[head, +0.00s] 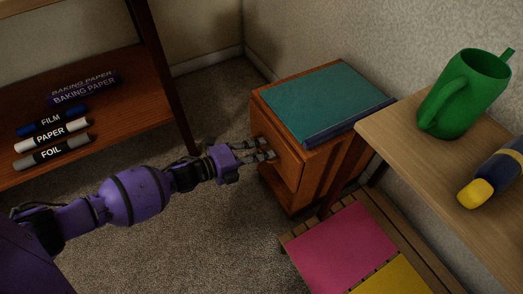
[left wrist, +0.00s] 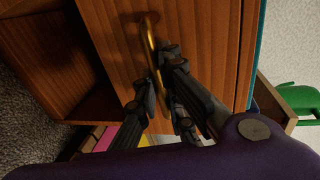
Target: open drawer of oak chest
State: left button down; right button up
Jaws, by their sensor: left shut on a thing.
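The oak chest (head: 325,165) is a small reddish-brown cabinet against the back wall. Its drawer front (head: 285,165) faces left, toward my left arm, and fills much of the left wrist view (left wrist: 205,40). A curved brass handle (left wrist: 152,45) sits on the drawer front. My left gripper (head: 272,149) is at the drawer front; in the left wrist view its dark fingers (left wrist: 165,95) are shut around the handle, hiding part of it. I cannot tell whether the drawer stands out from the chest. My right gripper is not in view.
A teal book (head: 318,100) lies on the chest. A wooden table at right (head: 390,130) holds a green watering can (head: 462,95) and a yellow-blue object (head: 475,192). A slatted bench (head: 300,240) with pink and yellow pads stands in front. A shelf (head: 140,95) holds labelled rolls. Carpet between is clear.

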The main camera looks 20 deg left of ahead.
pick_arm(q)
jog(key=f+p+v, duration=0.2)
jog(key=v, duration=1)
jog(key=s+f+p+v, duration=0.1)
jog(key=f+p+v, duration=0.1)
jog(key=v, duration=1.1)
jog(key=shift+a+f+p, duration=0.3)
jog(key=shift+a+f, duration=0.1)
jog(key=shift+f, duration=0.3)
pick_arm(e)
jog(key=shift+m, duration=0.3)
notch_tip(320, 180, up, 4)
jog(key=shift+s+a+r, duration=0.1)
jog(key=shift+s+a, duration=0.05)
pick_arm(q)
jog(key=shift+s, duration=0.1)
jog(key=c, duration=1.8)
grip_release()
jog(key=shift+c, duration=0.2)
jog(key=v, duration=1.2)
